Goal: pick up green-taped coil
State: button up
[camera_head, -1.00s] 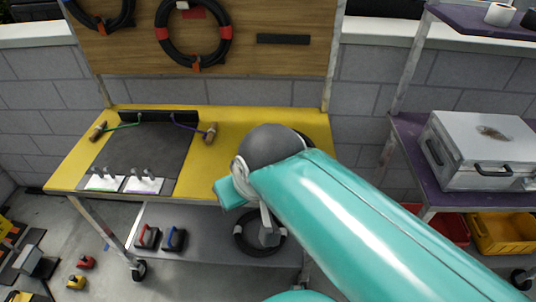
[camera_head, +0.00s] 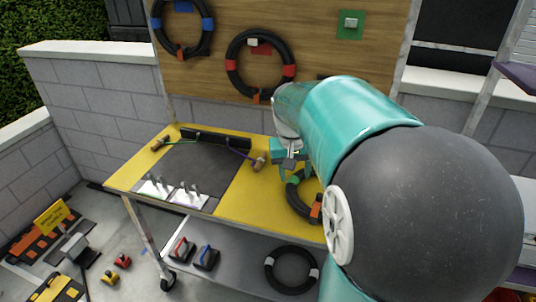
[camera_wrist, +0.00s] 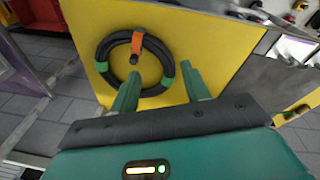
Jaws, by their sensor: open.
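The green-taped coil (camera_head: 296,198) is a black ring lying on the yellow tabletop (camera_head: 232,200), with green tape and an orange tag. In the head view my arm hides part of it. In the wrist view the whole coil (camera_wrist: 103,60) shows, with green bands at its sides and the orange tag at its far edge. My gripper (camera_wrist: 160,85) is open and empty, with its fingertips at the near right part of the coil. I cannot tell whether they touch it. In the head view my gripper (camera_head: 288,168) is just above the coil.
A dark mat (camera_head: 195,170) with switches and two wooden-handled tools lies left on the table. A white-taped coil (camera_head: 291,270) is on the lower shelf. A red-taped coil (camera_head: 232,70) and a blue-taped coil (camera_head: 157,30) hang on the wooden board.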

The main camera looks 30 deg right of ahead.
jog(key=s+d+f+m+t+y, duration=0.1)
jog(key=s+d+f+m+y, duration=0.15)
jog(key=d, duration=1.05)
jog(key=s+d+f+m+y, duration=0.1)
jog(key=s+d+f+m, duration=0.25)
jog(key=d, duration=0.85)
jog(key=shift+n+h, duration=0.25)
jog(key=shift+n, duration=0.05)
jog(key=f, duration=0.4)
jog(key=w+f, duration=0.1)
jog(key=f, duration=0.4)
jog(key=w+a+f, duration=0.1)
jog(key=f, duration=0.3)
jog(key=shift+w+a+f, duration=0.1)
jog(key=shift+w+f, duration=0.05)
grip_shut()
